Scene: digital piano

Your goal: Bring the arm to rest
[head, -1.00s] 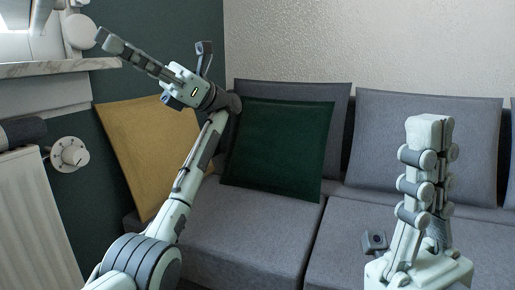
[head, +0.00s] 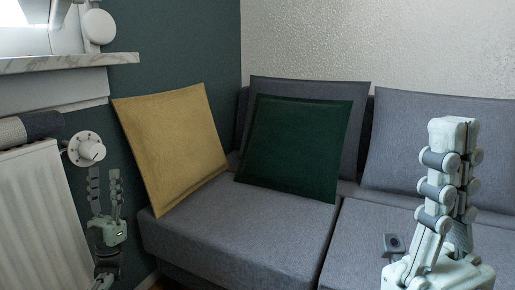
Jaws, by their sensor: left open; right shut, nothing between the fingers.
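My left gripper (head: 104,182) points upward low at the left, between the white radiator and the sofa. Its two fingers stand apart with nothing between them. Only the gripper and a little of the dark wrist show; the rest of my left arm is out of view. My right gripper (head: 453,135) points upward at the right, in front of the grey sofa (head: 230,236). Its fingers are shut together and hold nothing. My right arm below its wrist is out of view.
A yellow cushion (head: 172,140) and a dark green cushion (head: 293,148) lean on the sofa. A radiator (head: 38,215) with a round white valve knob (head: 91,150) stands at the left, under a marble sill (head: 65,63). The space between my grippers is clear.

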